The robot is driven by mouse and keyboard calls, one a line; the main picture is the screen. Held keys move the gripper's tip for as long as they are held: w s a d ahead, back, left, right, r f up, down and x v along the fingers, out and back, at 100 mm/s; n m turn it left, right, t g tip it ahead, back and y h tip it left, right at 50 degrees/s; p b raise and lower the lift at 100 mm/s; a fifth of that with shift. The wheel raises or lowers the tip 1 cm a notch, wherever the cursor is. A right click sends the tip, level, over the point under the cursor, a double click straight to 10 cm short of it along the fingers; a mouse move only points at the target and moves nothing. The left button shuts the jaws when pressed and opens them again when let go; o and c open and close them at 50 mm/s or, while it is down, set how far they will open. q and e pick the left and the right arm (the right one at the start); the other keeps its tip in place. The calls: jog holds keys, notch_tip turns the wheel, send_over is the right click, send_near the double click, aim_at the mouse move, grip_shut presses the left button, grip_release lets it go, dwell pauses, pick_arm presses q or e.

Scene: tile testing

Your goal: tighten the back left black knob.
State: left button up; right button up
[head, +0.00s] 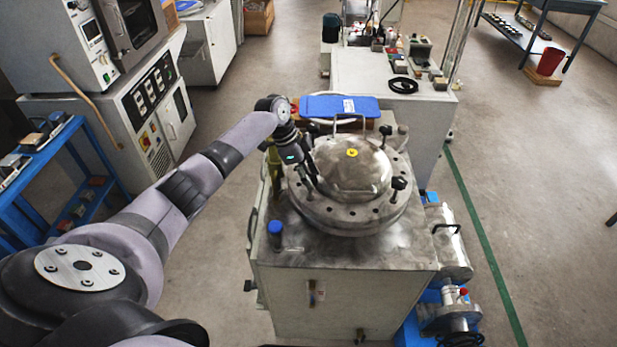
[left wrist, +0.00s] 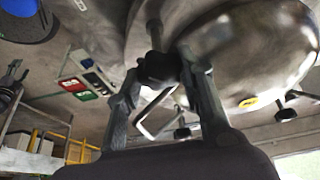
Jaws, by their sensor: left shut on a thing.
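A round metal lid (head: 332,212) with a shiny dome (head: 352,178) sits on top of a grey machine. Black knobs stand around its rim: one at the front right (head: 398,184) and one at the back right (head: 385,130). My left gripper (head: 311,186) reaches down at the lid's left side. In the left wrist view its fingers (left wrist: 158,78) are closed around a black knob (left wrist: 157,66) on an upright stem. My gripper mostly hides this knob in the head view. Two other black knobs (left wrist: 182,132) (left wrist: 287,114) show free in the left wrist view. My right gripper is out of view.
A blue-capped post (head: 275,228) stands at the machine's front left corner. A white bench (head: 420,110) with small items is behind. Grey floor is open to the right.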

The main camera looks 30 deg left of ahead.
pick_arm(q)
jog(key=o, duration=1.2)
jog(key=v, duration=1.2)
